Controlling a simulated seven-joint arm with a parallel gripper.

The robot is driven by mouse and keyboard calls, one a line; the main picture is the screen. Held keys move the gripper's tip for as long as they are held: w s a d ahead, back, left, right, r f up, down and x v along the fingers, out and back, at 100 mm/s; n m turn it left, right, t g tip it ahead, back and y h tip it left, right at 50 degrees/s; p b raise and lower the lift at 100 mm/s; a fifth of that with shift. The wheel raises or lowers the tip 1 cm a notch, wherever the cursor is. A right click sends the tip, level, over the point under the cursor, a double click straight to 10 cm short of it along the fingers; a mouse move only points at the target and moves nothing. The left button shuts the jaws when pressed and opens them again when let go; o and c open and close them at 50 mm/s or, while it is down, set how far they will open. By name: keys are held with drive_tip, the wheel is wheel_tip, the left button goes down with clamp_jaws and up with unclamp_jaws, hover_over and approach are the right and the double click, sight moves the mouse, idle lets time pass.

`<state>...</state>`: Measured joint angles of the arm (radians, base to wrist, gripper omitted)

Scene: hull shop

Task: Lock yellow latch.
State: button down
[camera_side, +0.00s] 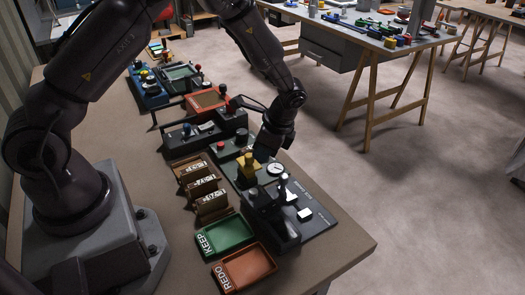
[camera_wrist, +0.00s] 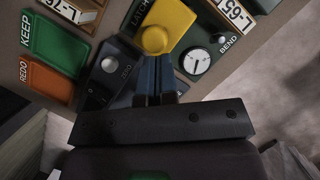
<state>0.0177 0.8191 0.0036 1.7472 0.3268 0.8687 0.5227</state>
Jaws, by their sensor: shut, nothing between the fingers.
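The yellow latch shows in the wrist view as a yellow plate with a round yellow knob (camera_wrist: 155,40), beside a panel label reading LATCH. In the side view the yellow latch (camera_side: 246,170) stands on the dark panel, partly hidden behind my gripper. My gripper (camera_wrist: 155,58) is shut and empty, its two blue-grey fingers together. The fingertips are right at the near edge of the knob in the wrist view; I cannot tell whether they touch it. In the side view my gripper (camera_side: 264,158) is low over the panel, just right of the latch.
A white dial (camera_wrist: 197,62) marked BEND sits right of the latch. A black lever fixture (camera_side: 268,215) stands in front. Labelled brown holders (camera_side: 203,187), a green KEEP tray (camera_side: 225,238) and an orange REDO tray (camera_side: 247,268) lie to the left and front.

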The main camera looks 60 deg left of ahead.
drive_tip(key=a, duration=0.3)
drive_tip(key=shift+a, duration=0.25)
drive_tip(key=w+d, duration=0.3)
drive_tip(key=shift+w+r, duration=0.15)
drive_tip(key=shift+r, duration=0.15)
drive_tip(key=v, duration=0.9)
drive_tip(key=shift+r, duration=0.3)
